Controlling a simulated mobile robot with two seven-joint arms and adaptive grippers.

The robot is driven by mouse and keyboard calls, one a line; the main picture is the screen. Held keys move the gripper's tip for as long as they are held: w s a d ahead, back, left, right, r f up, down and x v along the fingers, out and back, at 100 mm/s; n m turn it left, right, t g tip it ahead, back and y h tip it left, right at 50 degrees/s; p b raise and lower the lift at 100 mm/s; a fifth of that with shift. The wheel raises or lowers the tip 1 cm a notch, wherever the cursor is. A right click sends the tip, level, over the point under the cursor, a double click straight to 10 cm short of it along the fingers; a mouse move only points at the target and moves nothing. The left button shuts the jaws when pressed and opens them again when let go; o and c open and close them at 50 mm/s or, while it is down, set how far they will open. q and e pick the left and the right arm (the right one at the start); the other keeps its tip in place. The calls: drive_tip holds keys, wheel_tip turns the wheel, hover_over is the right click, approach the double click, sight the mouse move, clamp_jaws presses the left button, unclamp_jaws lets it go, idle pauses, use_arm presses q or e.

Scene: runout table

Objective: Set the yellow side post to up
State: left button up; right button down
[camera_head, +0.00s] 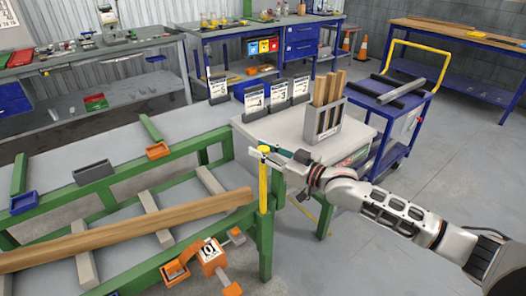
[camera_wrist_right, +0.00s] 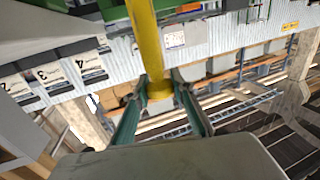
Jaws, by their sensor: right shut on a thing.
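The yellow side post (camera_head: 263,190) stands upright at the right end of the green runout table frame (camera_head: 205,140). In the head view my right gripper (camera_head: 268,153) reaches in from the right at the top of the post. In the right wrist view the yellow post (camera_wrist_right: 147,45) runs down between the two fingers of my right gripper (camera_wrist_right: 160,100), which is shut on it near its end. My left gripper does not show in either view.
A long wooden beam (camera_head: 130,228) lies across the runout table, its right end close to the post. An orange clamp-like unit (camera_head: 210,255) is at the front rail. Open floor (camera_head: 440,150) lies right.

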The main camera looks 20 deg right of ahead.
drive_tip(key=shift+w+r, duration=0.1)
drive_tip(key=shift+r, duration=0.3)
drive_tip(key=c, duration=1.7)
unclamp_jaws()
drive_tip(key=shift+f, duration=0.2)
drive_tip(key=shift+s+d, duration=0.15)
drive_tip(key=shift+s, duration=0.1)
drive_tip(key=v, duration=1.1)
drive_tip(key=shift+s+d, duration=0.15)
drive_tip(key=shift+s, duration=0.1)
